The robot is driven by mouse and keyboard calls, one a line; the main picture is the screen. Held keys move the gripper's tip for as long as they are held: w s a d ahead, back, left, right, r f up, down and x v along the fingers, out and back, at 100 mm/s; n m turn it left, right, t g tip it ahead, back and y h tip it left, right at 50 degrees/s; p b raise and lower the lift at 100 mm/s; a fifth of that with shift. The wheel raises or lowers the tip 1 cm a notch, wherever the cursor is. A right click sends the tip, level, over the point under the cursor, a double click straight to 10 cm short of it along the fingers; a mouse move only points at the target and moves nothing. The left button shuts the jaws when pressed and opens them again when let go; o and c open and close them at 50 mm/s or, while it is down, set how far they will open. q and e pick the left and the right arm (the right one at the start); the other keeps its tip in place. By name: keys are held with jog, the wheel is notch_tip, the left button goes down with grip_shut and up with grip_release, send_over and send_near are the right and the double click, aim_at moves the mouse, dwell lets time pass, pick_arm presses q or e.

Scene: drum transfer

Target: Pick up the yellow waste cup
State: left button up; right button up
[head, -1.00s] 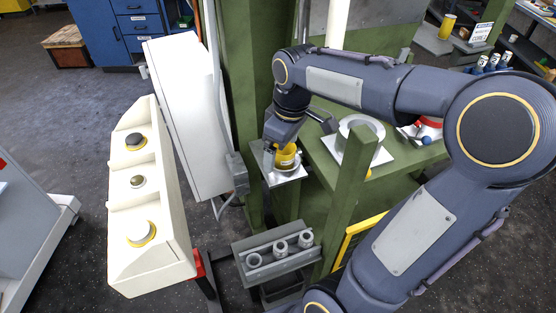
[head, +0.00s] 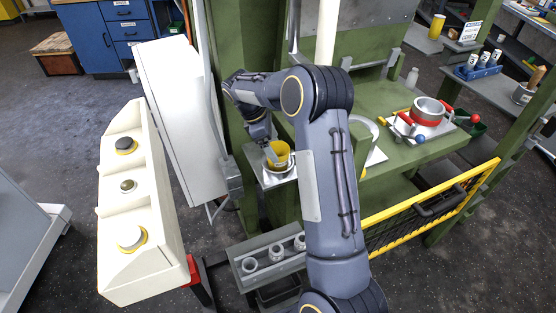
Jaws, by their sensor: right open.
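The yellow waste cup (head: 283,152) stands upright on a small metal plate (head: 266,178) on a ledge at the left side of the green machine. My right gripper (head: 271,158) is open and points down at the cup's left side, with its fingers close to the cup's rim. I cannot tell whether a finger touches the cup or reaches inside it. My right forearm and upper arm hide part of the machine. My left gripper is not in view.
A grey rack (head: 268,263) with several metal rings sits below the ledge. A cream button console (head: 141,255) stands at the left. A yellow-framed mesh guard (head: 428,208) and a metal drum (head: 428,112) with red-handled clamps are at the right. Another yellow cylinder (head: 436,26) stands far back.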

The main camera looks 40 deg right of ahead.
aim_at(278, 151)
jog(key=x, duration=0.2)
jog(key=p+x, duration=0.1)
jog(key=x, duration=0.1)
jog(key=shift+w+d+f, duration=0.15)
jog(key=shift+d+f, duration=0.15)
jog(key=c, duration=1)
jog(key=shift+c, duration=0.2)
jog(key=shift+r, duration=0.1)
